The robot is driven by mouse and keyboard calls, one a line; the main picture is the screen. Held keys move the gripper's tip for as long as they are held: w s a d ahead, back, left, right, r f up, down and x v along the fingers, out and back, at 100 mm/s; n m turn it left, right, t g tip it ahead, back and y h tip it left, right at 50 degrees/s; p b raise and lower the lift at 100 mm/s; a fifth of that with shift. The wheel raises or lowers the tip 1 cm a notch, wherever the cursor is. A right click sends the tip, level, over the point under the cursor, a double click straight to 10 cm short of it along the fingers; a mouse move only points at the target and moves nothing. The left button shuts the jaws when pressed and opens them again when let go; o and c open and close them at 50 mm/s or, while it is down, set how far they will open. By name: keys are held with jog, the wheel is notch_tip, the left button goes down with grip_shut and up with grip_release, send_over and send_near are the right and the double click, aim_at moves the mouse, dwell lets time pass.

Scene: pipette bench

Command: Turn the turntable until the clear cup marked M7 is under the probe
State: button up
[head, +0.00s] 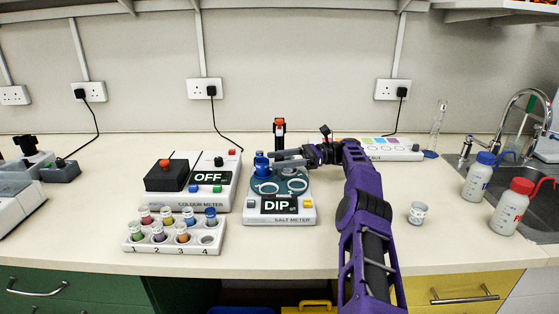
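The salt meter (280,219) stands mid-bench, its display reading "DIP". Its round teal turntable (279,177) carries pale ring shapes, possibly cup rims or holders. I cannot make out a clear cup or the mark M7. A blue upright piece (262,165) stands at the turntable's left side. A dark post with an orange top (279,131) rises behind; I cannot tell whether it carries the probe. My gripper (277,157) reaches in from the right over the turntable's back, its tip close to the blue piece. Contact and finger opening are too small to tell.
A colour meter (226,189) reading "OFF" and a rack of coloured vials (170,246) stand left. A small marked white cup (418,212) is right of my arm. Blue-topped (478,178) and red-topped (510,208) bottles stand by the sink. Bench around the white cup is clear.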

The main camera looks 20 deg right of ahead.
notch_tip(320, 180, up, 10)
jog(key=p, duration=0.4)
dwell(0.4)
